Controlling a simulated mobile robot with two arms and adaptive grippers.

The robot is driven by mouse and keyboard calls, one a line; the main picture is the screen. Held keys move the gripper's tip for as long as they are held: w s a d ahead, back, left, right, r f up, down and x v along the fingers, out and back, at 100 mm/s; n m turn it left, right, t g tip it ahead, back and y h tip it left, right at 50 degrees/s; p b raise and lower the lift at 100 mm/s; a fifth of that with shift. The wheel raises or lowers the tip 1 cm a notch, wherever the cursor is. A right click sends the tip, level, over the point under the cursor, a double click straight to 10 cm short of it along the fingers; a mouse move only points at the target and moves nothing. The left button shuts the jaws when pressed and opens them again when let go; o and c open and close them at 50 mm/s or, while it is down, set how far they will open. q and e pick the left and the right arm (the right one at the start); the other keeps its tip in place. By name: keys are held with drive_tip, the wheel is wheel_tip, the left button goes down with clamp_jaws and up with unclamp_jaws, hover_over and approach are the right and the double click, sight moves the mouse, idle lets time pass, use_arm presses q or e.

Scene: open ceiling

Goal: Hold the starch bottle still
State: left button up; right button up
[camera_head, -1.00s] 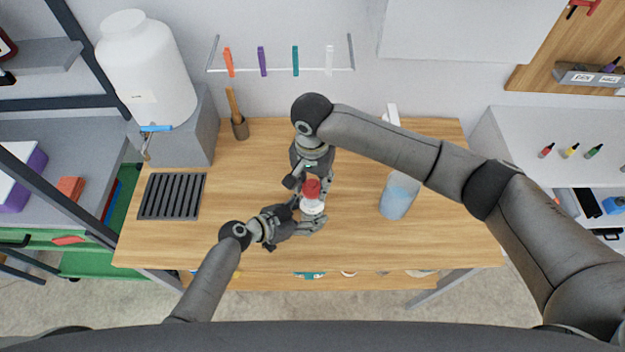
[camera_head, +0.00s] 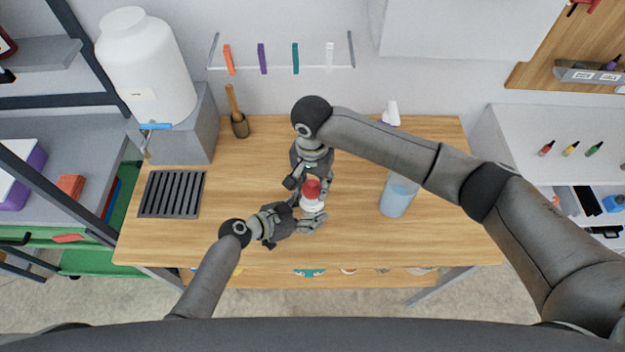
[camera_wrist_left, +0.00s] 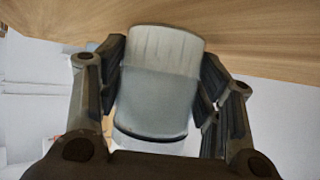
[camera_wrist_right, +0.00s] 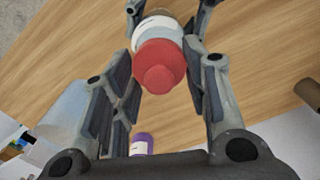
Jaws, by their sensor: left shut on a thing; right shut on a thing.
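The starch bottle (camera_head: 311,207) stands above the front middle of the table, with a white body and a red cap (camera_head: 311,188). My left gripper (camera_head: 313,222) is shut on the white body from the lower left. The pale body fills the space between its fingers in the left wrist view (camera_wrist_left: 158,85). My right gripper (camera_head: 312,190) comes down from behind and is shut on the bottle at its red cap, also seen in the right wrist view (camera_wrist_right: 160,68). The fingers partly hide the bottle, so I cannot tell whether its base touches the table.
A translucent blue container (camera_head: 397,196) stands to the right on the wooden table (camera_head: 255,165). A dark slatted rack (camera_head: 172,194) lies at the left.

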drive_tip(key=o, duration=0.8)
drive_tip(key=shift+c, duration=0.2)
drive_tip(key=o, duration=0.5)
drive_tip(key=shift+r, duration=3)
clamp_jaws()
